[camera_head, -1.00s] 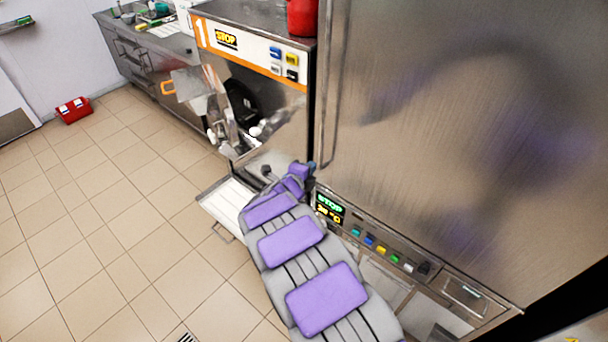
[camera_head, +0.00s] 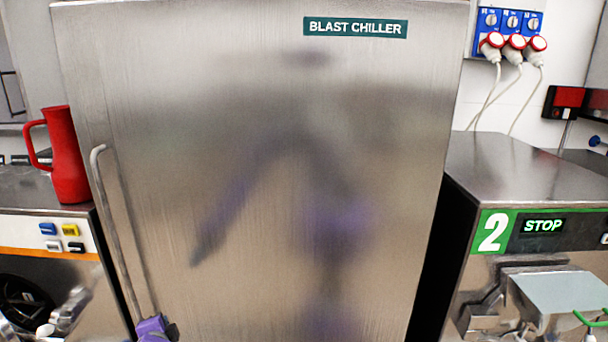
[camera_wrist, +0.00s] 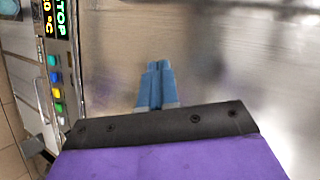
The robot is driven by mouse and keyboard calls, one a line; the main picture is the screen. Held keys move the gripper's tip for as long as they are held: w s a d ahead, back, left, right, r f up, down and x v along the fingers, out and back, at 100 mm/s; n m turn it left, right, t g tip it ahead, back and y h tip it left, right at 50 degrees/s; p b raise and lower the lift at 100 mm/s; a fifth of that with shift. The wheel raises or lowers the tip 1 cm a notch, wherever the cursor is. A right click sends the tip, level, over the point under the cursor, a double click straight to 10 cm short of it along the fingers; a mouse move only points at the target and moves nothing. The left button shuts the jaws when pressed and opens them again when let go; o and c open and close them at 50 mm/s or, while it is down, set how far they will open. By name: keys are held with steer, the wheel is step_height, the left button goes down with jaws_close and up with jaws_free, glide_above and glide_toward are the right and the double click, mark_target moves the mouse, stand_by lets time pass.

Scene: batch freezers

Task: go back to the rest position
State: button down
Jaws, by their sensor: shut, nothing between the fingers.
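My gripper shows in the wrist view (camera_wrist: 156,84), its two blue fingers together with nothing between them. It is in front of the brushed steel door of the blast chiller (camera_head: 270,170); I cannot tell the exact gap. In the head view only a purple part of my arm shows at the bottom edge, near the lower end of the door's long handle (camera_head: 118,230). My fingers are out of sight there. The door looks closed and carries a dim reflection of me.
Machine 1 (camera_head: 52,262) stands on the left with a red jug (camera_head: 66,155) on top. Machine 2 (camera_head: 545,180) stands on the right, its display reading STOP. Blue sockets with plugs (camera_head: 508,30) are on the wall.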

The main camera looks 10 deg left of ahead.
steer(key=d+r+n+g+h+b, duration=0.15)
steer(key=d+n+g+b, duration=0.35)
steer(key=d, duration=2.1)
steer(key=s+d+f+n+g+h+b, duration=0.2)
steer(key=s+d+g, duration=0.2)
steer(key=s+d, duration=1.2)
steer(key=s+d+f+n+g+h+b, duration=0.2)
steer(key=s+d+n+g, duration=0.1)
steer(key=s+d, duration=1.3)
steer(key=shift+f+n+g, duration=0.3)
steer(key=shift+g, duration=0.3)
steer(key=shift+a+h, duration=0.25)
steer(key=shift+a, duration=0.1)
